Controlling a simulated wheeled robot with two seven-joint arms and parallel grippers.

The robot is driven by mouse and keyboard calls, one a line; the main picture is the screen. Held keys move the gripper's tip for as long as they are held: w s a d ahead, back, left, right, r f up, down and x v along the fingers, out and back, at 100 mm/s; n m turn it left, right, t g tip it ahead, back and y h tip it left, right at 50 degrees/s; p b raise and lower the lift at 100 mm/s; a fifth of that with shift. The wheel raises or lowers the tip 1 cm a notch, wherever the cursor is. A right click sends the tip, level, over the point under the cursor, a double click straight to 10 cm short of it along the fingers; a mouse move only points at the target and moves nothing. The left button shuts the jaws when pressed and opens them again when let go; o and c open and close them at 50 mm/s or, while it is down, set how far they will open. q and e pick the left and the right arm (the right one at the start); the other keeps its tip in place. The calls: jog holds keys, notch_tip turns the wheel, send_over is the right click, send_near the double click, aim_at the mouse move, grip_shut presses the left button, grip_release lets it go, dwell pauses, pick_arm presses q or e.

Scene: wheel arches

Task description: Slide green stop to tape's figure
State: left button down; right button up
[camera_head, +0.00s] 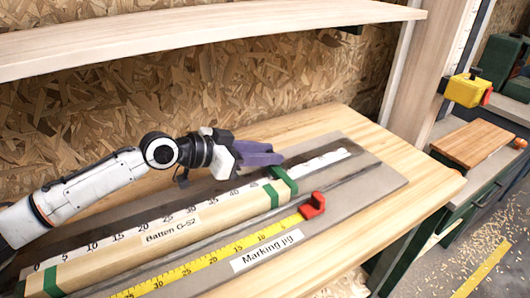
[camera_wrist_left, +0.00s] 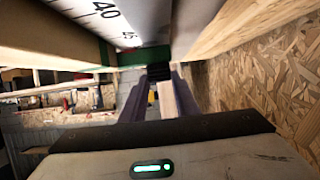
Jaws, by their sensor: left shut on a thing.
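The green stop (camera_head: 284,178) stands by the scale rail near the 45 mark, at the right end of the batten (camera_head: 190,222) labelled "Batten G-52". My left gripper (camera_head: 268,155) has purple fingers and is shut on the stop from behind. In the left wrist view, the green stop (camera_wrist_left: 150,57) lies beyond the fingers (camera_wrist_left: 158,100), with a black piece between their tips. The yellow tape (camera_head: 220,254) lies in front of the batten, its red end (camera_head: 312,206) at the right. My right gripper is out of view.
The marking jig (camera_head: 375,185) sits on a wooden bench (camera_head: 325,118) against a chipboard wall (camera_head: 150,95). A shelf (camera_head: 210,35) hangs above the arm. A green band (camera_head: 50,282) marks the batten's left end. The scale rail (camera_head: 325,160) continues right of the stop.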

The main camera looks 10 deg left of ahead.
pick_arm(q)
jog(key=c, duration=1.4)
grip_release()
jog(key=shift+o, duration=0.2)
jog(key=b+v, duration=0.1)
jog(key=v, duration=0.8)
jog(key=shift+a+f, duration=0.15)
jog(key=shift+a, duration=0.05)
jog(key=shift+s+a+r+b, duration=0.3)
jog(key=shift+s+a+r, duration=0.05)
jog(key=shift+s, duration=0.05)
